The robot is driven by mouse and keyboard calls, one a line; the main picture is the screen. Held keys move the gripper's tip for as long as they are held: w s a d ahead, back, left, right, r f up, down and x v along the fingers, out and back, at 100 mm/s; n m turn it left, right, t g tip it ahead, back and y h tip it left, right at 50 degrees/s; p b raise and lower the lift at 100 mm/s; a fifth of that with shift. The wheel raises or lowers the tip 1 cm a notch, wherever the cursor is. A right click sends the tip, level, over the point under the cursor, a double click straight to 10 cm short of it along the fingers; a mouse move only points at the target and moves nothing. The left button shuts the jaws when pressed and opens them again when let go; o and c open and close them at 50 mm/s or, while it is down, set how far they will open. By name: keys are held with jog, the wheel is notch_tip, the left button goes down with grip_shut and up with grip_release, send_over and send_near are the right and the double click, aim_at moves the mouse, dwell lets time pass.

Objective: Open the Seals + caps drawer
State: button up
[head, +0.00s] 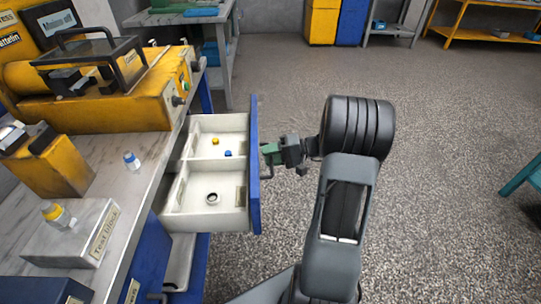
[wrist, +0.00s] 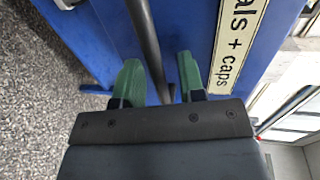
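The Seals + caps drawer (head: 222,178) is pulled out from the bench in the head view. It has two white compartments: the far one holds a yellow cap (head: 215,141) and a blue cap (head: 228,153), the near one a dark ring (head: 212,198). Its blue front (head: 254,190) faces right. The wrist view shows the front's label (wrist: 240,45), partly cut off, reading "als + caps", and a dark bar handle (wrist: 146,40). My gripper (wrist: 158,82) has its green fingers on either side of the handle, with a gap visible at the right finger. It also shows at the drawer front in the head view (head: 270,154).
Another tray (head: 180,262) shows below the open drawer. The floor (head: 440,130) to the right is mostly clear.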

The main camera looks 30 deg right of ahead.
jog(key=shift+d, duration=0.1)
jog(key=p+v, duration=0.3)
jog(key=v, duration=1)
jog(key=shift+d, duration=0.35)
jog(key=shift+s+r, duration=0.1)
jog(key=shift+r, duration=0.05)
jog(key=s+a+r+n+g+h+p, duration=0.1)
jog(key=s+a+r+h+p, duration=0.2)
jog(key=a+r+p, duration=0.4)
jog(key=s+a+r+n+g+h+p, duration=0.1)
jog(key=a+r+h+p, duration=0.5)
jog(key=r+p, duration=0.6)
jog(key=s+a+r+n+g+h+p, duration=0.1)
jog(key=s+a+r+n+h+p, duration=0.2)
jog(key=a+r+p, duration=0.6)
notch_tip(320, 180, up, 5)
jog(key=shift+s+a+r+h+p, duration=0.1)
jog(key=shift+s+a+h+p, duration=0.3)
jog(key=shift+s+h+p, duration=0.45)
jog(key=shift+a+h, duration=0.1)
jog(key=shift+h, duration=0.15)
